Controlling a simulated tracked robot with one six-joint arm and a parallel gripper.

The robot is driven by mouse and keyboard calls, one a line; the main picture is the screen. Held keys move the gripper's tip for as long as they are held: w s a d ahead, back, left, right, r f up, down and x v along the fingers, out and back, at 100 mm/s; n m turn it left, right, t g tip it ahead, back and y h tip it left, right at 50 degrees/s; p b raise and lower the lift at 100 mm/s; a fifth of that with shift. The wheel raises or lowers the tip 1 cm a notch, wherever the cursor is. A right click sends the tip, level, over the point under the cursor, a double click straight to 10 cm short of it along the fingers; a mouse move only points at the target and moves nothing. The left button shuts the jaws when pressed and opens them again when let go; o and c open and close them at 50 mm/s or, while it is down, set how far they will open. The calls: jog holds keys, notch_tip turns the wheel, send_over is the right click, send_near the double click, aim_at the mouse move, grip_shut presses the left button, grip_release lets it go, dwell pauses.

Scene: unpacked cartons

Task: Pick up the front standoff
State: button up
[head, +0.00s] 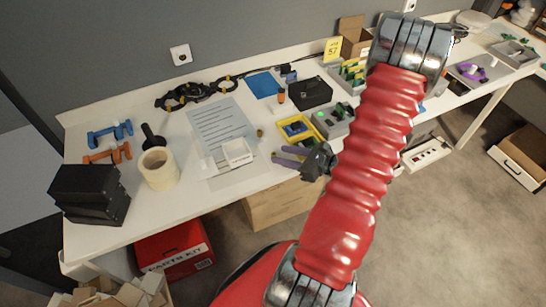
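A small brass-coloured post (260,133), which looks like a standoff, stands on the white bench right of the printed sheet. It is too small to make out in detail, and I cannot tell whether it is the front one. My gripper (278,154) is at the bench's front edge, with two purple-grey fingers pointing left. They look apart with nothing between them. The post is just beyond the fingertips, up and left in the picture. My red-sleeved arm hides part of the bench to the right.
A small white tray (238,152) lies left of my gripper. A yellow bin (283,139) is just beyond it. A tape roll (159,168), a black box stack (90,194) and blue and orange parts stand left. A black case (311,93) stands behind.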

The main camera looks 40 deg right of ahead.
aim_at(275, 154)
jog(key=shift+x, duration=2.6)
jog(key=shift+a+f, duration=0.1)
jog(key=shift+a, duration=0.1)
jog(key=shift+c, duration=0.5)
grip_shut()
